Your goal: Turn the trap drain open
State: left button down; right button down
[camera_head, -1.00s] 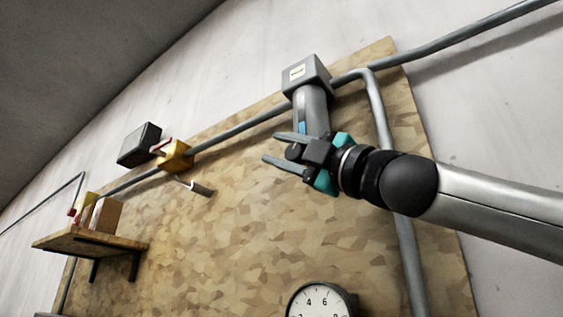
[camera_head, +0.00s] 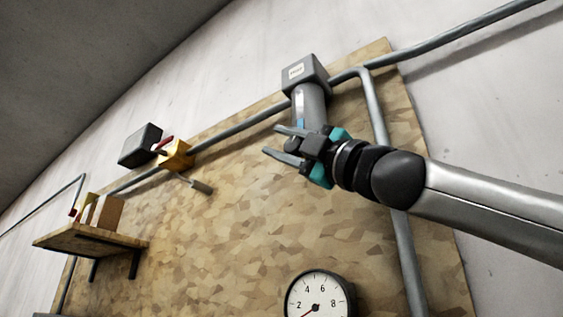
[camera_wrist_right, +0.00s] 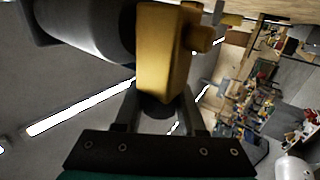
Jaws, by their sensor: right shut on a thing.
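The trap is a grey cylinder (camera_head: 311,104) with a pale and blue strip, hanging below a grey labelled box (camera_head: 305,73). My right gripper (camera_head: 278,141) is at its lower end, with a dark round knob (camera_head: 291,146) between its fingers. In the right wrist view, my right gripper (camera_wrist_right: 158,112) has its fingers on both sides of a dark round part (camera_wrist_right: 158,104), shut on it. A brass-coloured block (camera_wrist_right: 166,60) with a side stub sits just beyond, against the large grey cylinder (camera_wrist_right: 85,28). The grip is partly hidden by the block. My left gripper is out of view.
A grey pipe (camera_head: 240,128) crosses the wooden board (camera_head: 240,240), with a vertical pipe (camera_head: 403,260) beside my arm. A yellow valve (camera_head: 177,155), a dark box (camera_head: 140,144), a shelf (camera_head: 88,241) and a gauge (camera_head: 318,297) are also there.

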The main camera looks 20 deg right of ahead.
jog(key=c, duration=0.5)
grip_release()
jog(key=shift+s+d+f, duration=0.35)
jog(key=shift+s+f, duration=0.05)
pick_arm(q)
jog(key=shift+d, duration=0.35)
pick_arm(e)
jog(key=v, duration=1.4)
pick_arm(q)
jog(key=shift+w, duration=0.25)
